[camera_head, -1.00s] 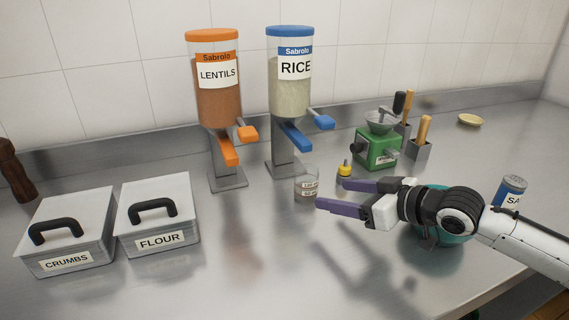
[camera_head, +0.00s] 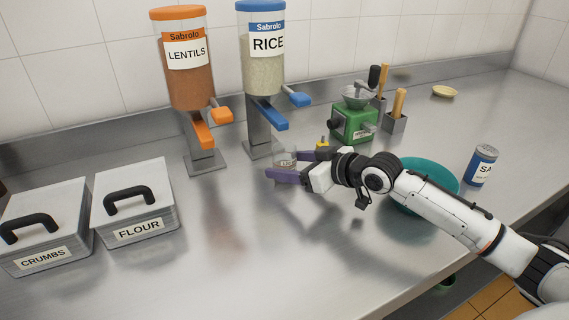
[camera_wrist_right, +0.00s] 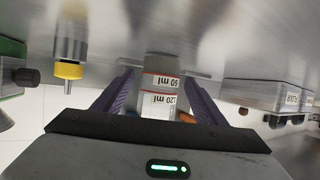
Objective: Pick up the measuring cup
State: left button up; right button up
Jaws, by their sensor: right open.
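The measuring cup (camera_head: 284,158) is a small clear cup with white labels, standing on the steel counter in front of the rice dispenser. My right gripper (camera_head: 292,166) is open, with a finger on either side of the cup. The near finger partly hides the cup in the head view. Whether either finger touches it, I cannot tell. My left gripper is not in view.
The rice dispenser (camera_head: 262,75) and lentils dispenser (camera_head: 188,85) stand behind. A yellow-capped bottle (camera_wrist_right: 69,68) and green grinder (camera_head: 354,123) are close right of the cup. A teal bowl (camera_head: 440,178) lies below my right arm. Counter in front is clear.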

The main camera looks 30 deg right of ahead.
jog(key=shift+x, duration=0.95)
jog(key=shift+c, duration=0.2)
jog(key=c, duration=1.1)
jog(key=shift+r, duration=0.1)
jog(key=shift+c, duration=0.6)
jog(key=shift+r, duration=0.1)
